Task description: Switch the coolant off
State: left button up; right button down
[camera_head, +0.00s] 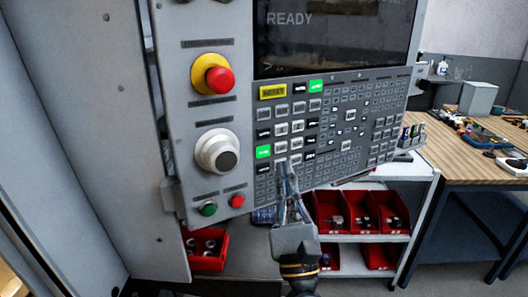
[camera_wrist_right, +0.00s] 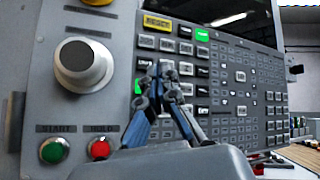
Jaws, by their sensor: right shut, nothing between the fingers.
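The machine's control panel (camera_head: 330,130) has rows of small keys. One lit green key (camera_head: 263,152) is at the left of the keypad, and another lit green key (camera_head: 315,86) is at the top. The labels are too small to read, so I cannot tell which is the coolant key. My right gripper (camera_head: 284,166) is shut and empty, fingertips at the lower left keys. In the right wrist view the fingertips (camera_wrist_right: 163,70) cover part of the keypad just right of the lower green key (camera_wrist_right: 138,86). Whether they touch a key I cannot tell. My left gripper is out of view.
Left of the keypad are a red emergency stop (camera_head: 219,80), a grey dial knob (camera_head: 219,152), a green button (camera_head: 208,209) and a red button (camera_head: 237,201). The screen (camera_head: 332,38) reads READY. Red bins (camera_head: 332,212) stand on a shelf below; a wooden bench (camera_head: 460,150) is at right.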

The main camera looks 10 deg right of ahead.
aim_at(266, 139)
jog(key=shift+w+a+b, duration=0.1)
jog(key=shift+w+a, duration=0.1)
jog(key=shift+w, duration=0.55)
jog(key=shift+w+a+b, duration=0.1)
jog(key=shift+w+a, duration=0.05)
jog(key=shift+w, duration=0.65)
jog(key=shift+w+a+b, duration=0.1)
jog(key=shift+w+a, duration=0.1)
jog(key=shift+w, duration=0.55)
jog(key=shift+w, duration=0.1)
jog(key=shift+w+a, duration=0.1)
jog(key=shift+w, duration=0.2)
jog(key=shift+w+a, duration=0.1)
jog(key=shift+w, duration=0.2)
dwell(0.3)
jog(key=shift+s, duration=0.15)
jog(key=shift+s+d, duration=0.2)
jog(key=shift+s, duration=0.4)
jog(key=s, duration=0.2)
jog(key=s+d, duration=0.1)
jog(key=s, duration=0.1)
jog(key=shift+s+d, duration=0.1)
jog(key=shift+s, duration=0.3)
